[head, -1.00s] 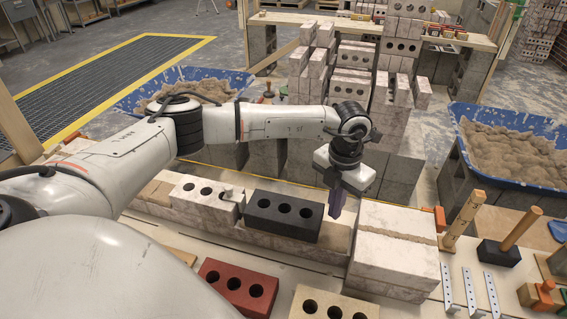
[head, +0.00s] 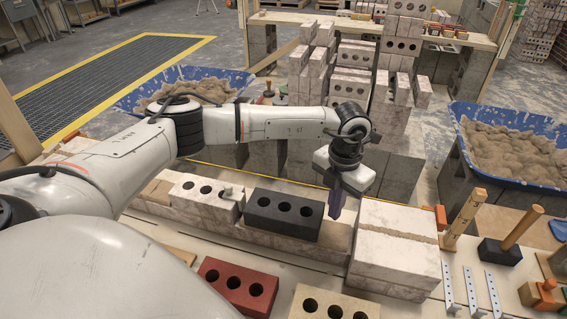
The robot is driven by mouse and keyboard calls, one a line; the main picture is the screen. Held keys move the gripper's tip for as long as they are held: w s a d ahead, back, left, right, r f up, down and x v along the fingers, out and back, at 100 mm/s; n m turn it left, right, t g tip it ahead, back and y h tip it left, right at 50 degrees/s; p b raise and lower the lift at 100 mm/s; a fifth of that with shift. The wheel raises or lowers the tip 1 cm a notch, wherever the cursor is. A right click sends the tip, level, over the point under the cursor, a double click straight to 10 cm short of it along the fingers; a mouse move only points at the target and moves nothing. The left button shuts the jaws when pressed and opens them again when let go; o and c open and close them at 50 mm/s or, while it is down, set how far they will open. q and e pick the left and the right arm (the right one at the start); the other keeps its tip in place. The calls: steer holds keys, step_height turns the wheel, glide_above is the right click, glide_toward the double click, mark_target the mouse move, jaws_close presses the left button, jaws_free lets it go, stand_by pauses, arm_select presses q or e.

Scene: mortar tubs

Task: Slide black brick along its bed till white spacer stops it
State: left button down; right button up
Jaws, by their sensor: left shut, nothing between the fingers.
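The black brick (head: 284,215), with three round holes, lies flat on a pale brick course in the head view. A narrow gap shows between the spacer and the black brick. My left gripper (head: 336,207) points down just past the black brick's right end, shut and empty. Whether its fingers touch that end I cannot tell. My right gripper is not in view.
A taller pale block stack (head: 394,246) stands right of my left gripper. A red brick (head: 238,287) and a cream brick (head: 333,303) lie in front. Blue mortar tubs stand behind (head: 187,88) and at the right (head: 512,148). Wooden-handled tools (head: 505,247) sit at the right.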

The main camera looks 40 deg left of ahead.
mark_target(321, 215)
arm_select(q)
steer(key=shift+f+b, duration=2.1)
steer(key=shift+f, duration=1.05)
steer(key=shift+r, duration=0.1)
steer(key=shift+r+p, duration=0.4)
steer(key=shift+p, duration=0.05)
steer(key=shift+s+a+p, duration=0.2)
steer(key=shift+s+a, duration=0.15)
steer(key=shift+a, duration=0.4)
steer(key=shift+s+a+p, duration=0.2)
steer(key=shift+s+a, duration=0.1)
steer(key=shift+a, duration=0.4)
steer(key=shift+f, duration=0.1)
steer(key=shift+w+d, duration=0.35)
steer(key=shift+d, duration=0.4)
